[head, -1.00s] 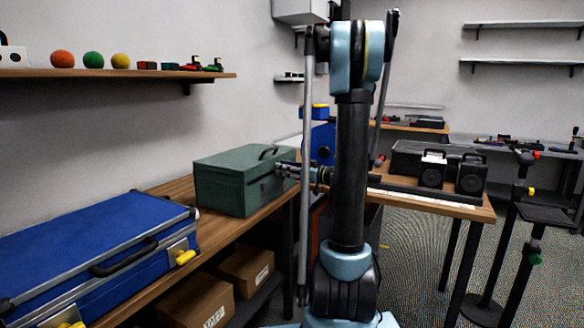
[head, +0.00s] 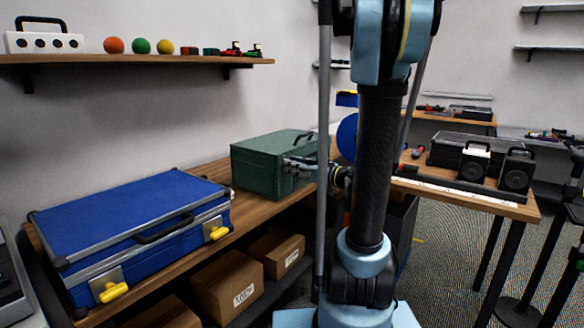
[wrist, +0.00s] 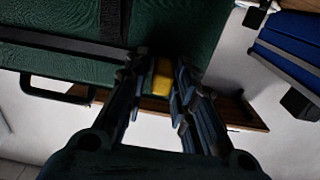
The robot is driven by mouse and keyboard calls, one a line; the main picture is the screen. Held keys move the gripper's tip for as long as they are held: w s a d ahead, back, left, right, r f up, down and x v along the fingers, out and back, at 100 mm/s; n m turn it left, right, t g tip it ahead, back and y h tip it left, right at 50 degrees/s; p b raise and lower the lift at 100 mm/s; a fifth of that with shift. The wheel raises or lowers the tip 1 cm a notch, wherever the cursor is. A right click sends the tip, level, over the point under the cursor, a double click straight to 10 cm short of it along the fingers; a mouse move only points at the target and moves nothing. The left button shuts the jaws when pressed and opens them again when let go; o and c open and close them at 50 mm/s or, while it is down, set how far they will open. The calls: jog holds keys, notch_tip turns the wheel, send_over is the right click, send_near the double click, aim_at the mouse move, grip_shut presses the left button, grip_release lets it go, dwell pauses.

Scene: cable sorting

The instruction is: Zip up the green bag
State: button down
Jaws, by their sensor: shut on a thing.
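The green bag (head: 262,168) is a dark green box-shaped case standing closed-looking on the wooden bench. A dark handle shows on its top. My gripper (head: 292,162) is at the bag's right front face. In the wrist view the green bag (wrist: 190,25) fills the upper left, with a dark strip across it. There my gripper (wrist: 160,80) is shut on a yellow tab (wrist: 162,76) between the fingertips, against the bag. I cannot make out the zip line or how far it is closed.
A blue case (head: 130,225) with yellow latches stands left of the bag on the bench (head: 215,230). Cardboard boxes (head: 228,282) sit below. A shelf (head: 130,59) with coloured balls hangs above. Black speakers (head: 515,172) stand on the right table.

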jog(key=shift+s+a+f, duration=0.1)
jog(key=shift+s, duration=0.05)
jog(key=c, duration=1.6)
grip_release()
jog(key=shift+o, duration=0.2)
jog(key=shift+d, duration=0.2)
jog(key=v, duration=1.1)
jog(key=shift+s+d, duration=0.2)
